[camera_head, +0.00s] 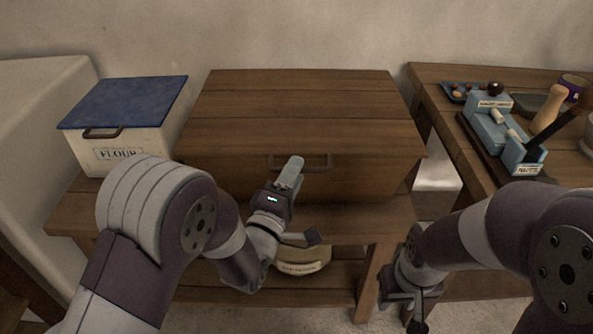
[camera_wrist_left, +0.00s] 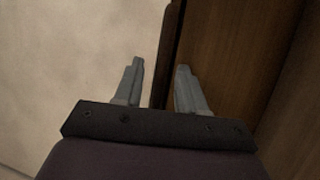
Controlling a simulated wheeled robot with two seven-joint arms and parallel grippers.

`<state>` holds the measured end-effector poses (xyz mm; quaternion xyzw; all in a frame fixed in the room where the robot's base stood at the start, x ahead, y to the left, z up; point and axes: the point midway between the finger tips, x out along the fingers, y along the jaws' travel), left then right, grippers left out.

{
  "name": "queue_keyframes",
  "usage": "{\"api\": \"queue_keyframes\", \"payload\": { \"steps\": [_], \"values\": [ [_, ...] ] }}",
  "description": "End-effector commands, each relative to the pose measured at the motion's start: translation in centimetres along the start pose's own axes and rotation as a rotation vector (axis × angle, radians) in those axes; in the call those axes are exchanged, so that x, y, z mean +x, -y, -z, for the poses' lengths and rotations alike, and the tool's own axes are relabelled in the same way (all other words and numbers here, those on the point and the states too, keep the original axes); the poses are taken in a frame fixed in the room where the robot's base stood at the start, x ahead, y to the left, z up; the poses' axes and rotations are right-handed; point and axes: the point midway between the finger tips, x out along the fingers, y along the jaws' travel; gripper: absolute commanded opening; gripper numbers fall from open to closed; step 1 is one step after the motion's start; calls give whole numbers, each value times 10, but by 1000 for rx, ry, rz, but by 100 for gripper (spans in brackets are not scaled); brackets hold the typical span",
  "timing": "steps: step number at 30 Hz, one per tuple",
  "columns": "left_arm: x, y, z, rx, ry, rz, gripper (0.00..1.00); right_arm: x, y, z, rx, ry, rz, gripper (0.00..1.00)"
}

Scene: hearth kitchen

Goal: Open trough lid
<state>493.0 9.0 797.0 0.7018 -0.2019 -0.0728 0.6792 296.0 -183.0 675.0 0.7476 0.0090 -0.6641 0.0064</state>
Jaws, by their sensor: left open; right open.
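The wooden trough (camera_head: 225,150) stands on a low wooden table, and its plank lid (camera_head: 300,98) lies flat and closed on top. A dark handle (camera_head: 320,170) is on the front side below the lid's front edge. My left gripper (camera_head: 304,204) is open in front of the trough, and its upper finger overlaps the handle in the head view. In the left wrist view the open fingers (camera_wrist_left: 160,70) stand on either side of a narrow dark wooden edge; contact cannot be told. My right gripper (camera_head: 405,305) is open, low at the right, away from the trough.
A flour box (camera_head: 112,140) with a blue lid stands left of the trough. A side table (camera_head: 448,118) at the right carries a blue rack (camera_head: 490,125) and several tools. A labelled bowl (camera_head: 302,267) sits on the lower shelf. The wall is close behind.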

Motion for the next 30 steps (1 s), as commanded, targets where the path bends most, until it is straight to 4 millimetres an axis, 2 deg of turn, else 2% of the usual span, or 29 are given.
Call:
{"api": "queue_keyframes", "payload": {
  "steps": [4, 12, 14, 15, 16, 23, 26, 30],
  "values": [
    [14, 0, 0, 0, 0, 1, 40, 2, 0, 0, 0, 0, 0, 43],
    [17, 0, 0, 1, 0, 1, 40, 2, 0, 0, 0, 0, 0, 43],
    [17, 0, 0, 1, 0, 1, 21, 2, 0, 0, 0, 0, 0, 43],
    [17, 0, 0, 1, 0, 1, 8, 2, 0, 0, 0, 0, 0, 43],
    [17, 0, 0, 1, 0, 1, 0, 2, 0, 0, 0, 0, 0, 43],
    [17, -4, 0, 0, 0, 4, 0, -2, 0, 0, 0, 0, 0, 43],
    [19, -14, 1, -6, 0, 16, 0, -14, 0, 2, 0, 0, 0, 43],
    [26, -45, 4, -23, -1, 54, 0, -47, 0, 6, 0, 0, 0, 43]
  ]
}}
